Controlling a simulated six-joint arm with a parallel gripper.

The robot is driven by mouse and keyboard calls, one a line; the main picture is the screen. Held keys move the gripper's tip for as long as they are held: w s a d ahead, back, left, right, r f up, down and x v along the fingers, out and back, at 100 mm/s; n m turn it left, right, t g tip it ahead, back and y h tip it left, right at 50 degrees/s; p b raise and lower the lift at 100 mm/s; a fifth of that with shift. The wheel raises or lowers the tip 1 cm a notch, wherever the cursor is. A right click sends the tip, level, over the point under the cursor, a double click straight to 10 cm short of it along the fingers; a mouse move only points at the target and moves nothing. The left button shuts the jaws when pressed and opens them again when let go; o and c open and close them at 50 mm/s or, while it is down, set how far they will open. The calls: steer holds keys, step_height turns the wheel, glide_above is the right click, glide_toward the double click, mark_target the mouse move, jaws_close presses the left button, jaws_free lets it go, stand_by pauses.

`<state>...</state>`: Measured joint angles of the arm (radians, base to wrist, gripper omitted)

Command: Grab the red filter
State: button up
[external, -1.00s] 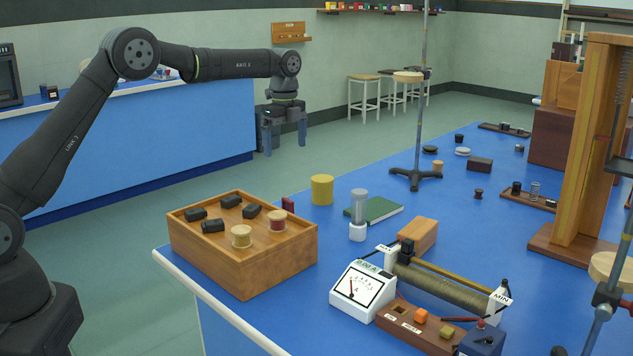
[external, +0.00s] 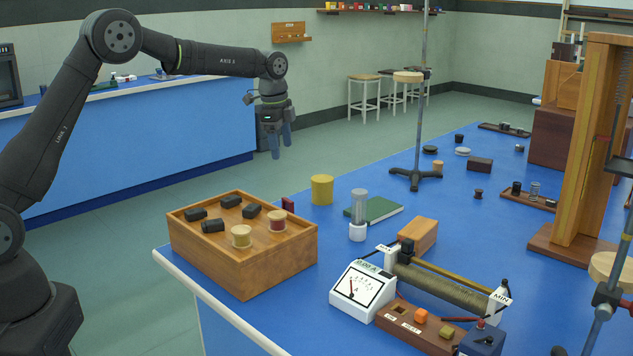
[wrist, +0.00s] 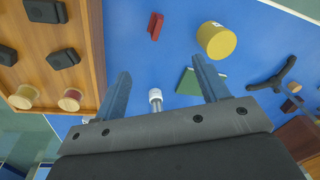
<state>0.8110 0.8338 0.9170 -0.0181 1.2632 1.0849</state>
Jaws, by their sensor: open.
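The red filter (external: 288,204) is a small dark-red upright block on the blue bench, just behind the right rear corner of the wooden box, which hides its lower part. In the wrist view the red filter (wrist: 156,26) lies near the top centre, clear of the box. My gripper (external: 281,148) hangs in the air above the far edge of the bench, pointing down. In the wrist view my gripper (wrist: 165,74) has its two fingers wide apart with nothing between them. The filter is beyond the fingertips, not touched.
The wooden box (external: 208,262) holds black pieces and two spools. A yellow cylinder (external: 322,190) stands to the right of the filter. A green book (external: 378,210), a clear tube with a white base (external: 358,231) and a tall stand (external: 418,130) are farther right.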

steer(key=s+a+n+t+h, duration=0.1)
steer(key=s+a+n+h, duration=0.15)
steer(key=n, duration=0.55)
steer(key=n+t, duration=0.1)
steer(key=n, duration=0.2)
glide_above(287, 200)
steer(key=s+a, duration=0.2)
step_height(287, 200, down, 11)
steer(key=shift+w+x, duration=0.15)
steer(key=shift+x, duration=1.25)
steer(key=shift+w+x, duration=0.15)
steer(key=shift+x, duration=1.3)
steer(key=shift+r, duration=0.1)
steer(key=shift+c, duration=0.2)
steer(key=c, duration=1)
